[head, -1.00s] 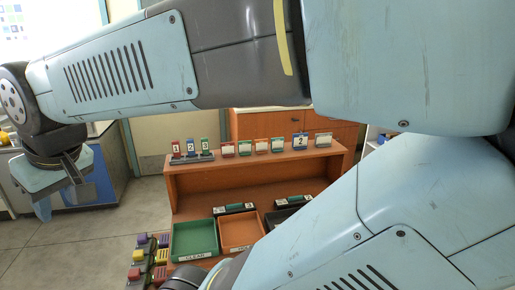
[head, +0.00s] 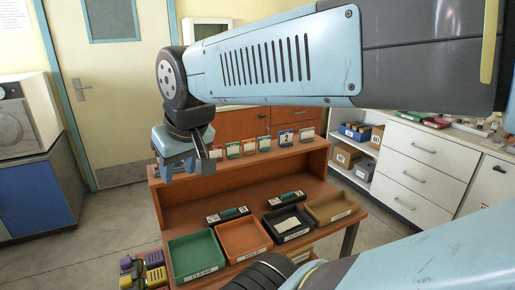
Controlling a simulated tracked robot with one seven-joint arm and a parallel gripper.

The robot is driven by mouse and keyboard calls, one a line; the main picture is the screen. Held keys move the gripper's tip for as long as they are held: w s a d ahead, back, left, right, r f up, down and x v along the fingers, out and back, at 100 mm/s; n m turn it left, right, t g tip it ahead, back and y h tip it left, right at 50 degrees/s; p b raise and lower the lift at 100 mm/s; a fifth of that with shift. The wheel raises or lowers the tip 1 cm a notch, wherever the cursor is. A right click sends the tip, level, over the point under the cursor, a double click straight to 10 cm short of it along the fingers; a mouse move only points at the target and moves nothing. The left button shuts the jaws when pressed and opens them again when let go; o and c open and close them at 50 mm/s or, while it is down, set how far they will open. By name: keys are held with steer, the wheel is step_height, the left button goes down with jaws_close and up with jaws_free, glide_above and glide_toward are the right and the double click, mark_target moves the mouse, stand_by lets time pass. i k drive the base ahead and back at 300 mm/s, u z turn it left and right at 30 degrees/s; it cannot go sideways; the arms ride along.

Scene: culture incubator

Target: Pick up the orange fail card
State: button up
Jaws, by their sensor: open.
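A row of small coloured cards in stands lines the top ledge of the wooden desk. My gripper (head: 187,170) is open and hangs at the ledge's left end, left of the cards. It appears empty, and it hides that end of the ledge.
Below the ledge sit a green tray (head: 195,258), an orange tray (head: 243,240), a black tray (head: 287,224) with white paper in it, and a brown tray (head: 332,207). White drawers (head: 425,165) are at right.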

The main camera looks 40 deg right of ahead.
mark_target(249, 145)
steer(key=z, duration=0.7)
steer(key=k, duration=0.55)
steer(key=z, duration=0.05)
steer(key=i, duration=0.55)
steer(key=u, duration=0.15)
